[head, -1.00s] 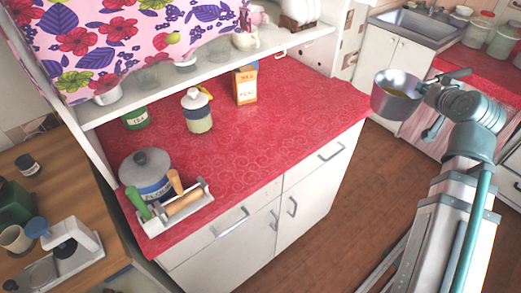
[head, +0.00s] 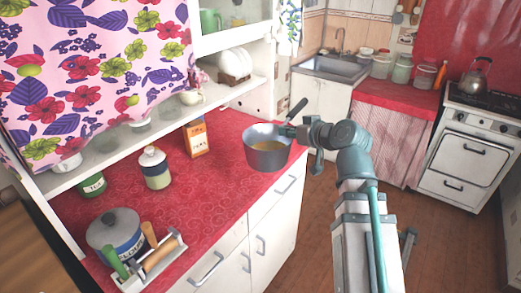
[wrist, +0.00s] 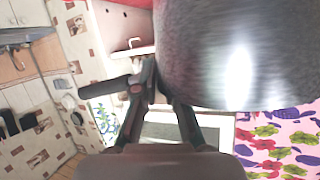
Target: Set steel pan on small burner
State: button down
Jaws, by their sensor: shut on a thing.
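The steel pan (head: 266,150) is a grey metal pot with something yellowish-brown inside and a dark handle pointing up and right. My gripper (head: 291,131) is shut on the pan's handle side and holds the pan roughly level, in front of the red counter's right end in the head view. In the wrist view the pan's wall (wrist: 225,60) fills the upper right, and my gripper's fingers (wrist: 148,82) close at the dark handle (wrist: 108,92). The white stove (head: 467,150) stands at the far right. Its dark top (head: 490,97) shows partly; I cannot make out the small burner.
A kettle (head: 475,78) stands on the stove top. A sink (head: 333,68) and a red counter with jars (head: 399,70) lie left of the stove. A carton (head: 196,138) and a lidded jar (head: 155,168) stand on the near counter. Open floor (head: 420,235) lies before the stove.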

jog(key=shift+w+a+f+p, duration=0.75)
jog(key=shift+w+a+f, duration=0.85)
jog(key=shift+f, duration=0.5)
jog(key=shift+w+a+f+p, duration=0.8)
jog(key=shift+w+a+f, duration=0.8)
jog(key=shift+f, duration=0.5)
jog(key=shift+w+a+f+p, duration=0.75)
jog(key=shift+w+a+f, duration=0.85)
jog(key=shift+f, duration=0.5)
jog(key=shift+f, duration=0.15)
jog(key=c, duration=1.7)
grip_release()
jog(key=shift+f, duration=0.1)
jog(key=o, duration=0.4)
jog(key=shift+s, duration=0.1)
jog(key=shift+o, duration=0.2)
